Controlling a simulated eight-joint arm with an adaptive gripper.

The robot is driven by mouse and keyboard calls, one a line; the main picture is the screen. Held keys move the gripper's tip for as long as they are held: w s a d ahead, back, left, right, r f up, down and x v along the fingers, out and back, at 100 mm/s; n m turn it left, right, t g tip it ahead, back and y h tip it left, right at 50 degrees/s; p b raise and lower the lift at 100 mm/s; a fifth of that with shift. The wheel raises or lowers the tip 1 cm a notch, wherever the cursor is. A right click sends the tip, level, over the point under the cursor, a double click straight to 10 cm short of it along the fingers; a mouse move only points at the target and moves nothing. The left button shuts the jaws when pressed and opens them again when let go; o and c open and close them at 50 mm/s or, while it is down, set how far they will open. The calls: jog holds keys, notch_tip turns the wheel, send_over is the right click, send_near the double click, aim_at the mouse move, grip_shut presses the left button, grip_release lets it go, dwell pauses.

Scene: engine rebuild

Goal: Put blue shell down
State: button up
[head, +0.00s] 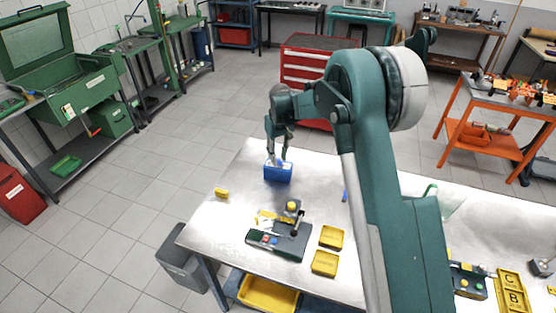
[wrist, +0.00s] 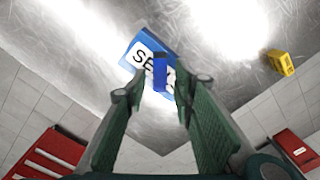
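My gripper (head: 278,157) is above the blue box at the far end of the steel table. In the wrist view, a small dark blue piece, seemingly the blue shell (wrist: 160,73), sits between the fingertips of my gripper (wrist: 161,78), which look closed on it. The blue box (head: 278,173) has a white label, partly readable as "SE", and also shows in the wrist view (wrist: 138,42) behind the shell. The fingers and shell cover part of the label. I cannot tell whether the shell touches the box.
A yellow block (head: 221,192) lies left of the blue box. A dark fixture (head: 280,244) and two yellow trays (head: 331,237) (head: 324,263) stand nearer. A small blue piece (head: 344,196) lies to the right. Bare steel tabletop (head: 245,175) surrounds the box.

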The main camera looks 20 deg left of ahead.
aim_at(279, 159)
notch_tip(279, 159, up, 10)
jog(key=shift+w+d+b, duration=0.15)
jog(key=shift+b, duration=0.2)
jog(key=shift+r, duration=0.1)
dwell(0.6)
jog(key=s+d+r+m+t, duration=0.1)
jog(key=s+d+r, duration=0.5)
jog(key=d, duration=0.5)
jog(key=s+d+r+m+t, duration=0.15)
jog(key=s+d+r, duration=0.25)
jog(key=d+r, duration=0.5)
jog(key=s+d+r+m+t, duration=0.15)
jog(key=s+d+r, duration=0.35)
jog(key=d, duration=0.7)
jog(key=s+d+r+m+t, duration=0.1)
jog(key=s+d+r+m, duration=0.1)
jog(key=s+d, duration=1.1)
jog(key=s+d+f+m+t, duration=0.1)
jog(key=s+d+f, duration=0.2)
jog(key=s, duration=0.4)
jog(key=s+d+f+m+t, duration=0.1)
jog(key=s+d+f, duration=0.3)
jog(key=s, duration=0.4)
jog(key=shift+s+d+m, duration=0.25)
jog(key=shift+d+m, duration=0.25)
jog(key=shift+d, duration=0.35)
